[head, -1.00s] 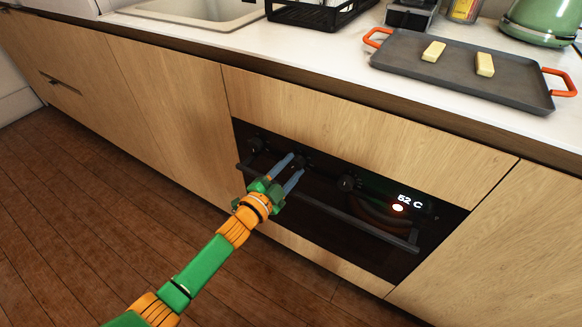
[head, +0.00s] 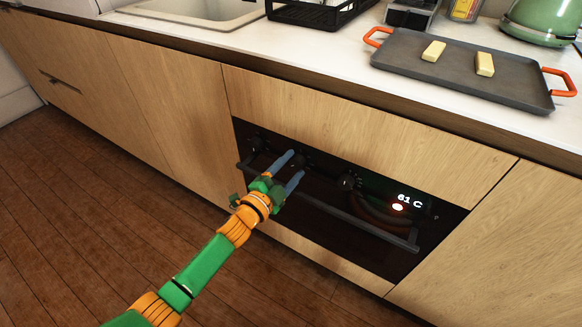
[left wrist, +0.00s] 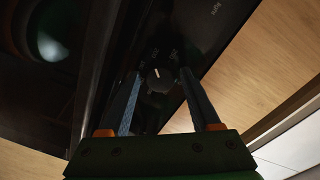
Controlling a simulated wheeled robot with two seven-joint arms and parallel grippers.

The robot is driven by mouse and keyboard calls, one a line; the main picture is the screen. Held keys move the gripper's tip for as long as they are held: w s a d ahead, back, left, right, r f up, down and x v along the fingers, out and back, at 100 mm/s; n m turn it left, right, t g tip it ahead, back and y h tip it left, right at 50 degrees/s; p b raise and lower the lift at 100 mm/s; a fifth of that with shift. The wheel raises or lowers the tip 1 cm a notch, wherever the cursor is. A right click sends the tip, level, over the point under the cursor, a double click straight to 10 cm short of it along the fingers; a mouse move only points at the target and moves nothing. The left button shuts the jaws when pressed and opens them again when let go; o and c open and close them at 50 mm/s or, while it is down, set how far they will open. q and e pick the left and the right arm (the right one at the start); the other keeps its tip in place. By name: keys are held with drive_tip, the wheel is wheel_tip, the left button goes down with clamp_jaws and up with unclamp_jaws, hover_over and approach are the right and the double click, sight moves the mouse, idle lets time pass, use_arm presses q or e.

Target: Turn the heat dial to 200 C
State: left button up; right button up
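The heat dial (left wrist: 158,82) is a round dark knob with a pale pointer mark, seen in the left wrist view. Its pointer is toward a small tilted label that looks like 200, though the print is hard to read. In the head view the dial (head: 298,162) is partly hidden by my fingers. My left gripper (head: 296,164) has one finger on each side of the dial. In the left wrist view (left wrist: 160,73) narrow dark gaps seem to show between fingers and knob. The oven display (head: 409,199) reads 61 C. My right gripper is out of view.
Other knobs sit to the left (head: 256,144) and right (head: 347,182) on the panel. The oven handle bar (head: 350,217) runs below the dial, close under my gripper. A grey tray (head: 440,75) with two yellow blocks stands on the counter above.

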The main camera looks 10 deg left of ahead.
use_arm(q)
drive_tip(key=shift+o, duration=0.3)
drive_tip(key=shift+s+a, duration=0.1)
drive_tip(key=shift+s, duration=0.05)
drive_tip(key=p+v, duration=0.1)
drive_tip(key=v, duration=0.5)
drive_tip(key=shift+s+p, duration=0.35)
drive_tip(key=shift+a, duration=0.2)
